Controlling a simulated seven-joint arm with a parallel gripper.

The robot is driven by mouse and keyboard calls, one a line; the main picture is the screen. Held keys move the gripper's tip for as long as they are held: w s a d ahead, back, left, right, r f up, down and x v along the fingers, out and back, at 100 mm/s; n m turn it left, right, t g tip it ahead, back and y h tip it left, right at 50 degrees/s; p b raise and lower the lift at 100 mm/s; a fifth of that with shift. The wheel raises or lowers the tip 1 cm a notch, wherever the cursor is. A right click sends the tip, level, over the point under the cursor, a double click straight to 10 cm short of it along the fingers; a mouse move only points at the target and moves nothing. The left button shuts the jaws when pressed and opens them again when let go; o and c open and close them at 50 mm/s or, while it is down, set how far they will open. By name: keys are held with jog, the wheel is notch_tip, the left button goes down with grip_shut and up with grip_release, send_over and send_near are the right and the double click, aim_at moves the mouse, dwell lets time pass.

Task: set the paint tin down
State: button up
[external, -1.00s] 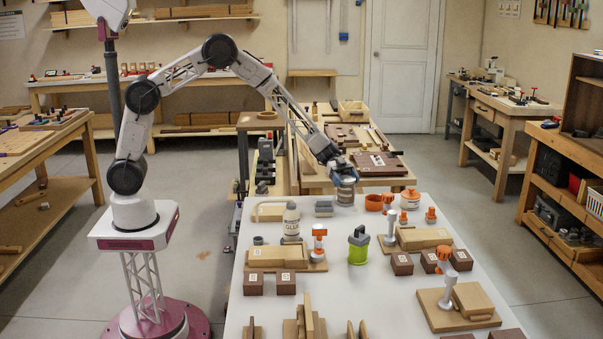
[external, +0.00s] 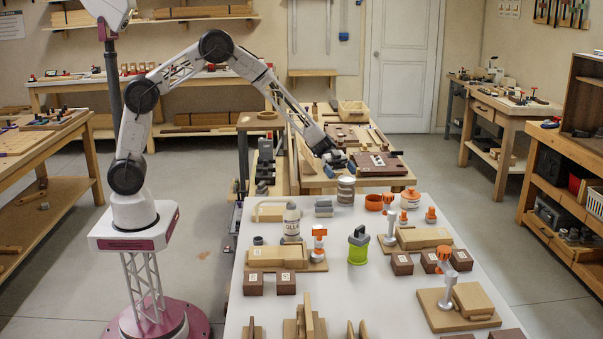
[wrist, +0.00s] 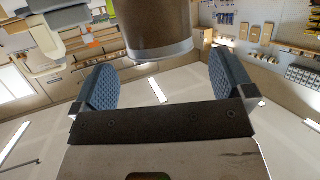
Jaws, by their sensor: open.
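The paint tin (external: 346,190), a grey cylinder with bands, stands upright at the far edge of the white table (external: 390,290). My gripper (external: 337,163) is open and empty, just above and to the left of the tin in the external view. In the wrist view a brownish cylinder with a silver rim, which I take to be the tin (wrist: 158,30), shows beyond the two blue finger pads (wrist: 162,76). It looks clear of both pads, and its upper part is cut off by the picture edge.
An orange cup (external: 374,202) and a white pot with an orange lid (external: 410,198) stand to the right of the tin. A grey block (external: 324,207) and a glue bottle (external: 291,221) are at its left. A wooden bench (external: 340,182) with brown boards lies behind.

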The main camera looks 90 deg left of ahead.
jog(key=v, duration=0.7)
jog(key=shift+s+a, duration=0.1)
jog(key=shift+a, duration=0.05)
jog(key=shift+r, duration=0.1)
dwell(0.5)
notch_tip(320, 180, up, 15)
jog(key=s+d+n+t+y, duration=0.1)
jog(key=n+t+y, duration=0.3)
jog(key=t+y, duration=0.2)
jog(key=s+a+r+n+t+y, duration=0.1)
jog(key=s+r+n+y, duration=0.3)
jog(key=s+r+y, duration=0.45)
jog(key=s+d+f+n+g, duration=0.1)
jog(key=s+d+g, duration=0.1)
jog(key=s, duration=1.3)
jog(key=s+d+f+n+g+h, duration=0.1)
jog(key=s+d+n+g, duration=0.1)
jog(key=s, duration=1.4)
jog(key=s+d+n+g, duration=0.2)
jog(key=s+d+g, duration=0.2)
jog(key=s, duration=1.1)
jog(key=shift+s+f+g+h, duration=0.35)
jog(key=shift+s+f+g, duration=0.05)
jog(key=shift+g, duration=0.4)
